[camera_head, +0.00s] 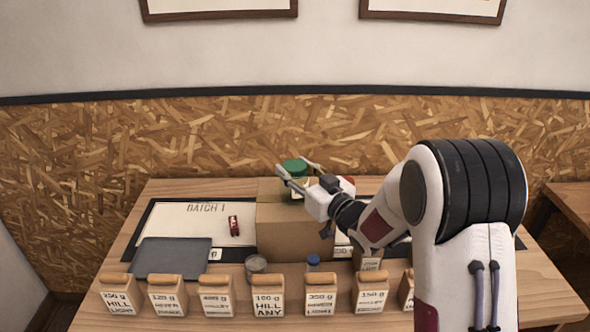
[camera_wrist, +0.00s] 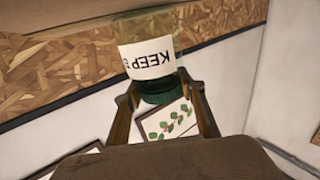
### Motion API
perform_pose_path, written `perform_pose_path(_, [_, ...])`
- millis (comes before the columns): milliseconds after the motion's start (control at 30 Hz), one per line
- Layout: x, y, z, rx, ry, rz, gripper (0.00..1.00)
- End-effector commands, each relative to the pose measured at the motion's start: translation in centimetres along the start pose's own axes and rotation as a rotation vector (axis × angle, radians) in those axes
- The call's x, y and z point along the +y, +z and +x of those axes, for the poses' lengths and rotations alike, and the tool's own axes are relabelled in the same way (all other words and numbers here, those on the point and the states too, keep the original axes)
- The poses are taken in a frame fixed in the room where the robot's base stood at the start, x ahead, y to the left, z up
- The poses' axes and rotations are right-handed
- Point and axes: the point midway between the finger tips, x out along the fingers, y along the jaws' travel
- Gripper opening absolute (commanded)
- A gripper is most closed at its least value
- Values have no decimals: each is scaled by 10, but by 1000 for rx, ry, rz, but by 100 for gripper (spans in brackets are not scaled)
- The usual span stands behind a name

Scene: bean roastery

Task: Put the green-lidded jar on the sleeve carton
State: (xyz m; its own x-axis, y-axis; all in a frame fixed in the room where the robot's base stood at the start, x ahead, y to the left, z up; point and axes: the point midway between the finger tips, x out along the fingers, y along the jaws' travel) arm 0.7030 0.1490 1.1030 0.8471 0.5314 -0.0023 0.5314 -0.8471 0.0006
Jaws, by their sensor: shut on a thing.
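The green-lidded jar (camera_head: 294,165) is upright at the top of the brown sleeve carton (camera_head: 295,236) in the head view. My gripper (camera_head: 296,171) is shut on the jar near its lid, reaching in from the right. In the wrist view the jar (camera_wrist: 148,58) appears upside down, with its clear body, white "KEEP" label and green lid between the fingers of my gripper (camera_wrist: 160,88). I cannot tell whether the jar's base touches the carton's top. The gripper and arm hide part of the carton's right side.
Several labelled bags (camera_head: 268,300) line the table's front. A grey tray (camera_head: 172,258) lies left and a small red object (camera_head: 233,226) behind it. A tin (camera_head: 256,264) and a blue-lidded jar (camera_head: 313,263) stand before the carton. The mat's back left is mostly clear.

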Motion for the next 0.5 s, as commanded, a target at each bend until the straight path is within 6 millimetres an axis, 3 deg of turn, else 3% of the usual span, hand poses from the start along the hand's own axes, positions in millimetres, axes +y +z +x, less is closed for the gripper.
perform_pose_path(267, [0,2,0,1,0,0,15])
perform_pose_path(300, [0,3,0,1,0,0,42])
perform_pose_path(367, [0,2,0,1,0,0,56])
perform_pose_path(500, [0,2,0,0,0,0,56])
